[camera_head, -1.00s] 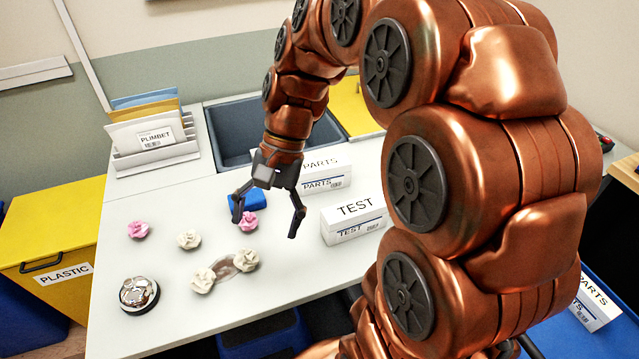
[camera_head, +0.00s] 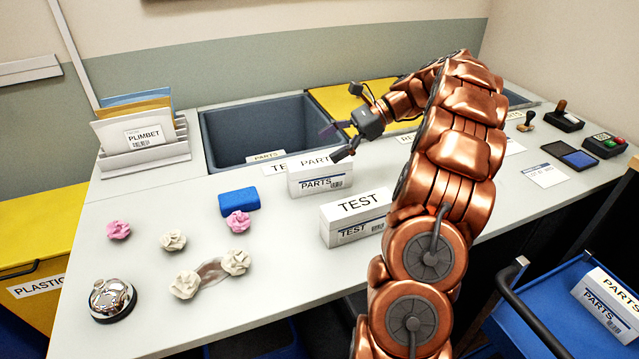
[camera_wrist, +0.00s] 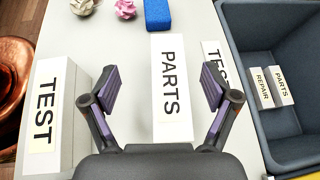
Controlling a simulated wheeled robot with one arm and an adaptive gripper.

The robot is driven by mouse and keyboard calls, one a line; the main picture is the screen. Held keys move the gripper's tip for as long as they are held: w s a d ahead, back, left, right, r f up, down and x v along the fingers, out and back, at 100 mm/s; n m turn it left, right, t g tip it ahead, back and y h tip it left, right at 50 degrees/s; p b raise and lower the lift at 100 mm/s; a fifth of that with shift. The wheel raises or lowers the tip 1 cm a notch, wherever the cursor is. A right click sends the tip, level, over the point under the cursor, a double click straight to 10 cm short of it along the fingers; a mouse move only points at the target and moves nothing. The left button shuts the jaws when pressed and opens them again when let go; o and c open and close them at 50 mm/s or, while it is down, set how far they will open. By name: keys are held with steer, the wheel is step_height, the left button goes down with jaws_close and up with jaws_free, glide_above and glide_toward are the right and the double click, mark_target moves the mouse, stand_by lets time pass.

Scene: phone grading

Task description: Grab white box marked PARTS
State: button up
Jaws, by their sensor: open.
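A white box marked PARTS (camera_head: 318,183) stands on the white counter, behind the white TEST box (camera_head: 352,228). In the wrist view the PARTS box (camera_wrist: 171,85) lies between the two fingers, its label facing the camera. My gripper (camera_head: 341,141) is open and empty, just above and behind the PARTS box at its right end. It also shows in the wrist view (camera_wrist: 158,88), with its fingers spread wider than the box. I cannot tell whether the fingers reach below the box's top. Another PARTS box (camera_head: 606,305) lies in the blue cart at the lower right.
A blue block (camera_head: 238,201), several crumpled papers (camera_head: 172,240) and a bell (camera_head: 112,299) lie left of the boxes. The TEST box (camera_wrist: 54,115) flanks the gripper in the wrist view.

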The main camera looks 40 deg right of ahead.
mark_target(323, 161)
steer(key=shift+m+t, duration=0.5)
steer(key=shift+m, duration=0.2)
steer(key=d, duration=0.1)
steer(key=d+f, duration=0.1)
steer(key=d, duration=0.1)
steer(key=d+f, duration=0.1)
steer(key=shift+s+d+b, duration=0.15)
steer(key=shift+d+b, duration=0.05)
steer(key=shift+b, duration=0.15)
steer(key=shift+s+b+x, duration=0.15)
steer(key=shift+b+x, duration=0.15)
steer(key=shift+x, duration=1.6)
steer(key=shift+s+b+x, duration=0.15)
steer(key=shift+b+x, duration=0.15)
steer(key=shift+x, duration=1.65)
steer(key=shift+f, duration=0.15)
steer(key=shift+c, duration=0.3)
steer(key=c, duration=1.5)
